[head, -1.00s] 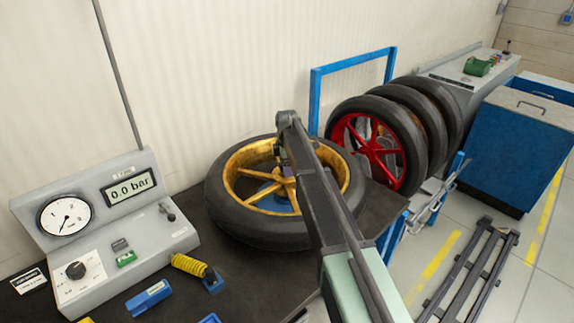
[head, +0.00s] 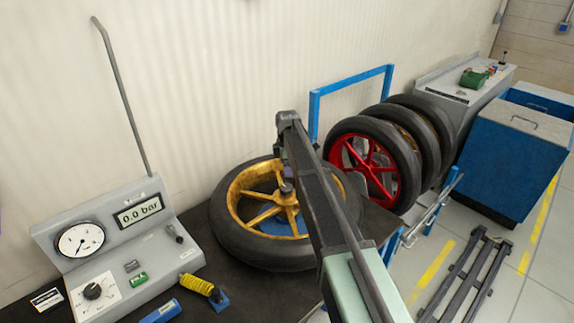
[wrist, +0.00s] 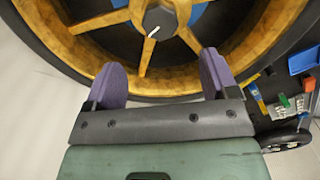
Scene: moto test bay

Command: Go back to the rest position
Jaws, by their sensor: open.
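My gripper shows in the wrist view (wrist: 162,78) with its two purple fingers wide apart and nothing between them. In that view it is over the near side of the gold-spoked wheel (wrist: 85,63), whose dark hub cap has a white mark. In the head view the wheel (head: 248,243) lies flat on the dark bench, a blue piece showing under its spokes. My arm crosses in front of the wheel's right part and hides it. The gripper fingers cannot be made out in the head view.
A grey gauge console (head: 115,250) reading 0.0 bar stands at the left, with a yellow coiled hose (head: 197,285) beside it. Upright wheels (head: 372,160) stand in a blue rack (head: 314,110) at the right. A blue cabinet (head: 515,160) is further right. A dark frame (head: 462,280) lies on the floor.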

